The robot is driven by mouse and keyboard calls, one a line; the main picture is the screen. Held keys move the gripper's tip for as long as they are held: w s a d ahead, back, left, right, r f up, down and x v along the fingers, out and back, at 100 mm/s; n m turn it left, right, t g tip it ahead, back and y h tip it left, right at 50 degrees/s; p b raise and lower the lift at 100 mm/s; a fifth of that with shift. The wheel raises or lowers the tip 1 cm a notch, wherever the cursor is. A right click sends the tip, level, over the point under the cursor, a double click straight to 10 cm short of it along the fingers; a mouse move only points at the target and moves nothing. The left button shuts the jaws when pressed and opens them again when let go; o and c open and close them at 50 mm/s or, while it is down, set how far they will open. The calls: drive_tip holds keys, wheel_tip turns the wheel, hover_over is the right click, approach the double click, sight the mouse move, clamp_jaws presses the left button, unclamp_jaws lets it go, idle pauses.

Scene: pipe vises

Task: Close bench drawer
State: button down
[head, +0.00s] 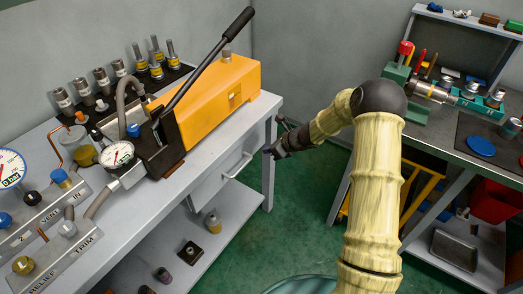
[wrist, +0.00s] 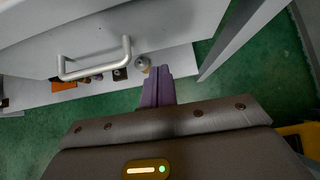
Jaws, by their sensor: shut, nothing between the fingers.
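The grey bench drawer (head: 212,184) sits under the right part of the white bench (head: 215,142); its bar handle (head: 238,166) faces the aisle. How far the drawer stands out is hard to tell. In the wrist view the drawer front (wrist: 95,38) fills the upper left, with the silver handle (wrist: 95,66) jutting from it. My gripper (head: 270,151) is beside the bench's right end, near the handle and apart from it. In the wrist view my gripper's purple fingers (wrist: 157,72) are together and empty, to the right of the handle.
A bench leg (head: 269,172) stands close to my gripper. The lower shelf (head: 222,232) holds small parts. A yellow pump (head: 222,95) with a long black lever is on the bench top. A second workbench (head: 455,145) stands at right. Green floor (head: 300,215) lies clear between the benches.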

drive_tip(key=v, duration=0.7)
drive_tip(key=shift+d+r, duration=0.15)
drive_tip(key=shift+d, duration=0.05)
drive_tip(key=shift+s, duration=0.15)
drive_tip(key=s+d+r+n+g+h, duration=0.25)
drive_tip(key=s+r+n, duration=0.25)
drive_tip(key=s+n, duration=0.85)
drive_tip(key=s+d+r+n+g+h, duration=0.1)
drive_tip(key=s+r+n+h, duration=0.3)
drive_tip(key=s+n, duration=0.9)
wheel_tip(320, 180, up, 14)
drive_tip(key=s+p, duration=0.1)
drive_tip(key=p, duration=1.3)
drive_tip(key=shift+s+d+m, duration=0.15)
drive_tip(key=shift+d+m, duration=0.15)
drive_tip(key=shift+m, duration=0.15)
drive_tip(key=shift+f+t+h, duration=0.15)
drive_tip(key=shift+t+h, duration=0.1)
